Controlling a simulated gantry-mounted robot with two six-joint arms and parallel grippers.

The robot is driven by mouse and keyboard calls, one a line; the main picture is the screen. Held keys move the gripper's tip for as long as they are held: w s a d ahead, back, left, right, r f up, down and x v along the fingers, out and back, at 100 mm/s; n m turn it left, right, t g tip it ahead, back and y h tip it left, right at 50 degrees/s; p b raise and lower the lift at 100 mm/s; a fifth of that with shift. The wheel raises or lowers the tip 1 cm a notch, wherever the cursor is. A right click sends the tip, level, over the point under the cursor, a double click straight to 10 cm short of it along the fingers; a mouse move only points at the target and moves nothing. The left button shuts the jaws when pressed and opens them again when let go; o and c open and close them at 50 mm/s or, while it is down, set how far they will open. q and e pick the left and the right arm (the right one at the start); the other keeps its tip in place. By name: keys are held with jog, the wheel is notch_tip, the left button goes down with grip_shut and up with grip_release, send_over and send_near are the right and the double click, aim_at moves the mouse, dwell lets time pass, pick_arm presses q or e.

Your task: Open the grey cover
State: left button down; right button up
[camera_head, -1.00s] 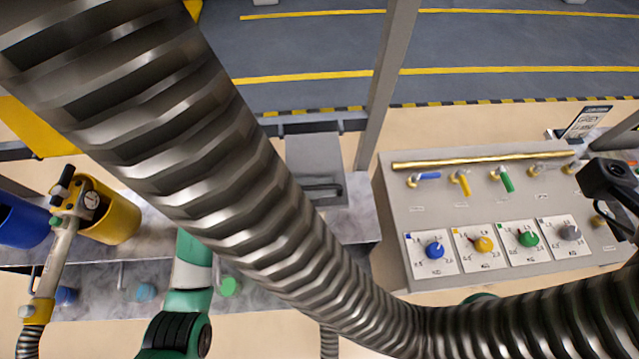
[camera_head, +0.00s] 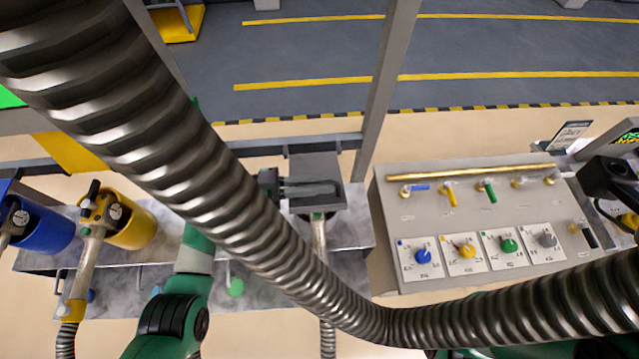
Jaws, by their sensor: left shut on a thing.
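The grey cover (camera_head: 315,165) is a grey lid at the centre, over the grey container in the row of stations. Its dark bar handle lies across its near part. My left gripper (camera_head: 292,186) reaches in from the left and is shut on this handle. The large metal hose hides most of my left forearm. I cannot tell clearly whether the cover is lifted or tilted.
A grey nozzle (camera_head: 319,240) stands just in front of the cover. The ribbed hose (camera_head: 225,190) crosses the view. Yellow (camera_head: 135,230) and blue (camera_head: 52,232) containers stand at left. A panel (camera_head: 405,245) with valves and dials is at right; a grey post rises behind.

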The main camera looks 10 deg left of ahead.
pick_arm(q)
jog(key=shift+w+a+r+n+p, duration=0.1)
jog(key=shift+w+r+n+p, duration=0.1)
jog(key=shift+w+r+n, duration=0.25)
jog(key=shift+w+r+n+p, duration=0.15)
jog(key=shift+r+n+p, duration=0.1)
jog(key=shift+r, duration=0.3)
jog(key=shift+w+a+r+n, duration=0.2)
jog(key=shift+w+r+n, duration=0.5)
jog(key=shift+w+n, duration=0.25)
pick_arm(e)
jog(key=shift+r, duration=0.95)
pick_arm(q)
jog(key=shift+s, duration=0.1)
jog(key=c, duration=0.9)
grip_release()
jog(key=b+v, duration=0.1)
jog(key=v, duration=1)
jog(key=shift+s+a, duration=0.1)
jog(key=shift+a, duration=0.2)
pick_arm(e)
jog(key=shift+f, duration=0.55)
